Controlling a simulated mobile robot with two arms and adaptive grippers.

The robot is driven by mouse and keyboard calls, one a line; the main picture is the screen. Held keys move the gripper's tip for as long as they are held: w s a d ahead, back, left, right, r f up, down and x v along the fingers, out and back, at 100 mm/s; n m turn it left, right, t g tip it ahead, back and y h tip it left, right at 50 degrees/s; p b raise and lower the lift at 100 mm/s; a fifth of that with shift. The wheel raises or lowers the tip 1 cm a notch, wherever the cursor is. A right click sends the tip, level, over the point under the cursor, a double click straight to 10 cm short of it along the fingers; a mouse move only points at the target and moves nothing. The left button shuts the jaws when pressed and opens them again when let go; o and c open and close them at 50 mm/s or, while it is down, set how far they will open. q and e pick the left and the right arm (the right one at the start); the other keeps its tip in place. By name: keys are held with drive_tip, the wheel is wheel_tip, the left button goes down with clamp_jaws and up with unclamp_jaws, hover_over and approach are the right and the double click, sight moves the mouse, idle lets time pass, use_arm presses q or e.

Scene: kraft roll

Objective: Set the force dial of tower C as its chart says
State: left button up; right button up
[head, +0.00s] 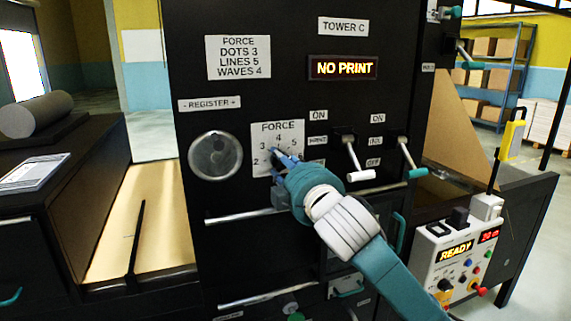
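The tower C panel carries a white force dial plate (263,137) with numbers from 2 upward around its knob. The force chart (238,57) above it reads dots 3, lines 5, waves 4. The tower C label (343,27) is at the upper right, above a display (343,68) reading "NO PRINT". My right gripper (281,160) is at the dial's knob, its fingertips over the plate's lower middle. The fingers cover most of the knob, so its pointer setting and the grip cannot be made out. My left gripper is not in view.
A round register dial (215,156) is left of the force plate. Two levers (352,160) (410,158) stick out to the right. Metal rails (245,217) cross below. A control box (458,255) reading "READY" stands at the lower right. A kraft web (160,220) runs at left.

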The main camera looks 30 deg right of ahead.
sight(274, 117)
drive_tip(key=shift+a+r, duration=0.15)
drive_tip(key=o, duration=0.9)
drive_tip(key=shift+c, duration=0.2)
drive_tip(key=shift+o, duration=1.3)
drive_tip(key=shift+w, duration=0.15)
drive_tip(key=shift+w+a, duration=0.15)
drive_tip(key=shift+a, duration=0.05)
wheel_tip(274, 117, up, 10)
drive_tip(key=shift+f, duration=0.1)
